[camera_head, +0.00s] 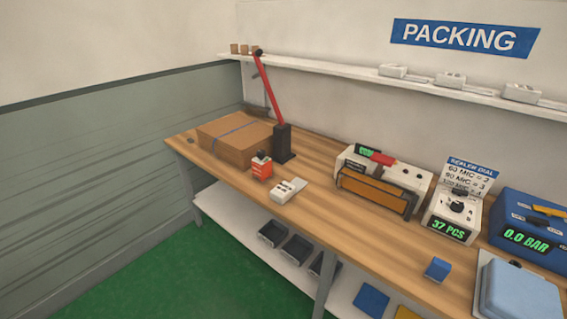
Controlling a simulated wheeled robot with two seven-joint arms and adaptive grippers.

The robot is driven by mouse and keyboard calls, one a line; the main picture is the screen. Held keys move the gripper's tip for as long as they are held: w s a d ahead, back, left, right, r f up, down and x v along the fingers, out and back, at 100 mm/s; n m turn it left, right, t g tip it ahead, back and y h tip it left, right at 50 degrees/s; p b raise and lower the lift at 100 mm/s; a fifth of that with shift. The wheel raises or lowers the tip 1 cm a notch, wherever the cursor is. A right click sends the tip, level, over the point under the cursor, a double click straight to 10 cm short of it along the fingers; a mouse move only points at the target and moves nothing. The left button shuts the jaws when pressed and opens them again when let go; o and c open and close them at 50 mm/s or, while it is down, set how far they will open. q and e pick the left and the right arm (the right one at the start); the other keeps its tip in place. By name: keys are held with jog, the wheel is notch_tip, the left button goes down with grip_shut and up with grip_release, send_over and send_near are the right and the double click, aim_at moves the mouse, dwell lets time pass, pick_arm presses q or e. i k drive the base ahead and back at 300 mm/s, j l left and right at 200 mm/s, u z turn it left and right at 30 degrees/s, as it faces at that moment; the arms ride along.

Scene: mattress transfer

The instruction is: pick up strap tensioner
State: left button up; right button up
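A tall device with a long red lever (269,90) and a dark upright base (284,143) stands on the wooden bench, right of a cardboard box (232,139) with a blue strap around it. A small red and white object with a dark top (262,168) stands in front of the box. I cannot tell for sure which of these two is the strap tensioner. Neither of my grippers shows in the head view.
On the wooden bench (320,222) are a small white device (288,191), a sealer (376,193), a dial unit reading 37 PCS (454,214), a blue gauge unit (528,235) and a blue block (438,269). Dark bins (296,249) sit below. A wall shelf (340,76) runs behind.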

aim_at(261, 169)
jog(key=i+j+z, duration=0.65)
jog(key=j, duration=0.25)
jog(key=k, duration=0.1)
